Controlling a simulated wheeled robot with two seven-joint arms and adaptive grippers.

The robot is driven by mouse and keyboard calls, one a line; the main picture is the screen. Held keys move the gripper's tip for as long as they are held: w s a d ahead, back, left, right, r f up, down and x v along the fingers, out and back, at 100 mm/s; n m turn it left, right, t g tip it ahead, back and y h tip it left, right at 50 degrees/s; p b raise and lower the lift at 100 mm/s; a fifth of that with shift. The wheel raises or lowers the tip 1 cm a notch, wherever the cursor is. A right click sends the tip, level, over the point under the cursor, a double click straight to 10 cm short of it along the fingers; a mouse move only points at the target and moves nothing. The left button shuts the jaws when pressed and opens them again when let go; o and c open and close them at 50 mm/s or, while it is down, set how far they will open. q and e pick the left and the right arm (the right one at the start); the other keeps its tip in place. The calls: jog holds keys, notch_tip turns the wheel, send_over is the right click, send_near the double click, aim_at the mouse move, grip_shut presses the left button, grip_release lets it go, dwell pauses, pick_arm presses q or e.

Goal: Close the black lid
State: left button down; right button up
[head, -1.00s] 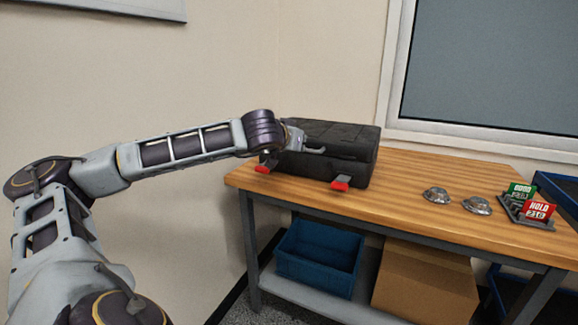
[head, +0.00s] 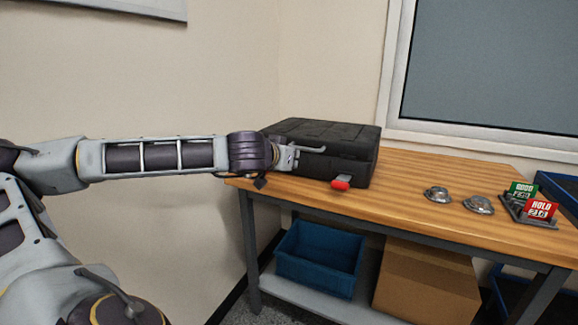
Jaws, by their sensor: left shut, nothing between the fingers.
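The black lid (head: 325,133) lies flat on top of the black case (head: 352,172), which stands at the left end of the wooden bench. It looks down on the case. My left arm hides the front left of the case and the latch there. My right gripper is not in view.
The wooden bench top (head: 420,180) is clear just right of the case. Two metal domes (head: 437,194) and a rack with green and red signs (head: 530,205) stand farther right. A blue bin (head: 318,258) and a cardboard box (head: 425,284) are below.

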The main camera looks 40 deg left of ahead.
pick_arm(q)
jog(key=shift+s+d+f, duration=0.25)
jog(key=shift+s+f, duration=0.2)
jog(key=shift+s, duration=0.3)
